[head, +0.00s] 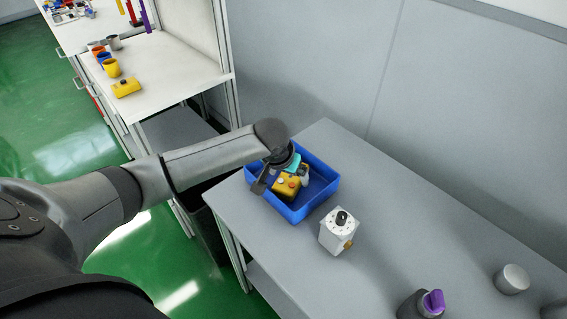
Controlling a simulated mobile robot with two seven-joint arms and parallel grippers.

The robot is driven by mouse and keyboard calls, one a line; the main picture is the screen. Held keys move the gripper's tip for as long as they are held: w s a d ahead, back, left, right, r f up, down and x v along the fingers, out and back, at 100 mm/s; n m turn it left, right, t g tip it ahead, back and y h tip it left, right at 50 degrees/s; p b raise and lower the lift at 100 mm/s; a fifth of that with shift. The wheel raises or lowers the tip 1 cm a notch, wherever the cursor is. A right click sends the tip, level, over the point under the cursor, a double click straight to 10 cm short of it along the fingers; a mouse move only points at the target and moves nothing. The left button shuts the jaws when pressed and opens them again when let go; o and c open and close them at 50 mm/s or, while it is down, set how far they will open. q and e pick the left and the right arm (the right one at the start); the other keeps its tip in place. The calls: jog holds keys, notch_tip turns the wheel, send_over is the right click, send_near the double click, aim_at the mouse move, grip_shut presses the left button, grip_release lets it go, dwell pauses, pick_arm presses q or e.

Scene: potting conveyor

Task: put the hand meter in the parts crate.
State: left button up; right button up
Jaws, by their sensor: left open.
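The parts crate (318,207) is a blue open box on the grey table. A yellow boxy thing with an orange round part on top, which looks like the hand meter (283,191), lies inside it, near the left side. My left gripper (282,181) is open and reaches down into the crate from above, with its fingers around or just above the yellow thing. I cannot tell whether they touch it. A teal thing (295,162) shows beside the gripper, partly hidden by it. My right gripper is not in view.
A white block with a black knob (340,231) stands just right of the crate. A dark pot with a purple top (425,303) and a grey cylinder (512,279) stand farther right. A white shelf (175,75) at the upper left holds cups and another yellow thing (126,87).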

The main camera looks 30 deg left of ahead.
pick_arm(q)
jog(key=p+v, duration=0.2)
jog(key=v, duration=0.8)
jog(key=shift+r+p, duration=0.4)
jog(key=shift+s+f, duration=0.1)
jog(key=shift+s, duration=0.15)
